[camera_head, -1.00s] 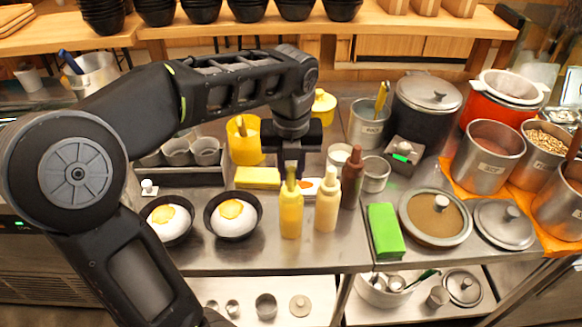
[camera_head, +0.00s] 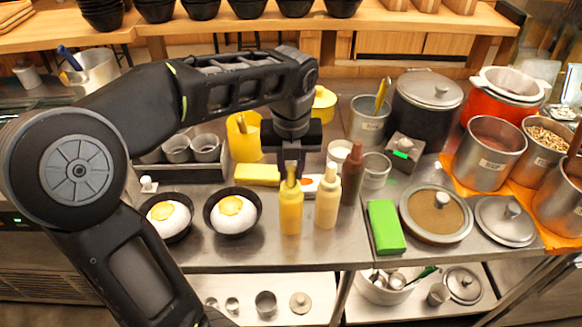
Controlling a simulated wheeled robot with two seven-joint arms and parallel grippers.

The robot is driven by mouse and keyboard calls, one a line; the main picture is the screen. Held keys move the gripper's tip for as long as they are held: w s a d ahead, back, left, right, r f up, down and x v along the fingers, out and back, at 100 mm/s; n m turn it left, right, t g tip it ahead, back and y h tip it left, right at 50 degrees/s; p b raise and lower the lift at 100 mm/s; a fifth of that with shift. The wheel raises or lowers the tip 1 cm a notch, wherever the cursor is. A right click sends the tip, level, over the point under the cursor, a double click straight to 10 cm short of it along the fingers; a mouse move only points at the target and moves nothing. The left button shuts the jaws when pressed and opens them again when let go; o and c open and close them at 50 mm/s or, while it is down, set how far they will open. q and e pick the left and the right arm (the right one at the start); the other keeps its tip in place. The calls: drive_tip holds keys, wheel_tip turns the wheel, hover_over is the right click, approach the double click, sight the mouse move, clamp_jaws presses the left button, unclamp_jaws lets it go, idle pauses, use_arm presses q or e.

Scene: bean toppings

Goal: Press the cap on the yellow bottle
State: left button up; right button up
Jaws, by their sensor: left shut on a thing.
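The cream bottle (camera_head: 327,205) stands close to the right, and a brown bottle (camera_head: 352,178) stands behind that. My right gripper is not in view.
Two black bowls with rice and egg (camera_head: 233,212) stand to the left. A yellow block (camera_head: 257,174) lies behind the yellow bottle. A green block (camera_head: 385,228) and a lidded pot (camera_head: 436,214) are to the right. The counter's front strip is clear.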

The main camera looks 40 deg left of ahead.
use_arm(q)
drive_tip(key=shift+f, duration=0.25)
drive_tip(key=o, duration=1)
drive_tip(key=shift+o, duration=0.3)
drive_tip(key=o, duration=0.4)
drive_tip(key=shift+r, duration=0.1)
drive_tip(key=shift+r+p, duration=2.85)
drive_tip(key=shift+r, duration=0.35)
